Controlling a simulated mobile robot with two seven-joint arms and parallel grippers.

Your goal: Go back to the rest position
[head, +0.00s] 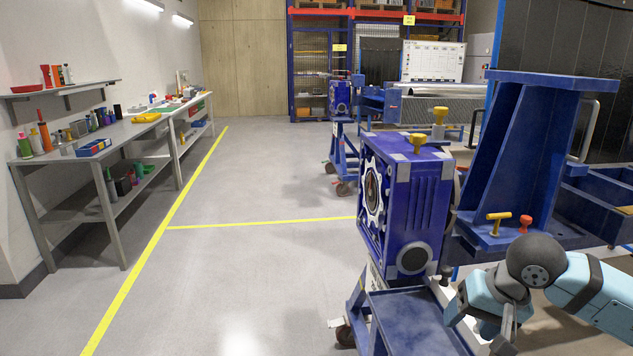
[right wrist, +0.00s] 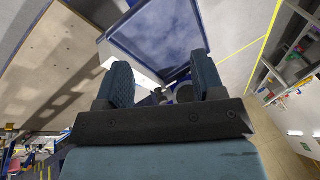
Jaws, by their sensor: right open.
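My right arm comes in from the right edge in the head view, light blue with dark joints. Its gripper (head: 504,335) is low in the picture, in front of the blue rotary jig (head: 405,200), just right of the blue cart tray (head: 420,315). In the right wrist view the two textured fingers of my right gripper (right wrist: 162,72) stand wide apart with nothing held between them. The blue tray (right wrist: 187,25) shows beyond the fingers. My left gripper is in neither view.
A blue bracket frame (head: 530,150) with a yellow-handled pin (head: 497,219) and a red knob (head: 525,224) stands close behind my right arm. A workbench (head: 115,139) with tools lines the left wall. The grey floor (head: 230,270) between is clear.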

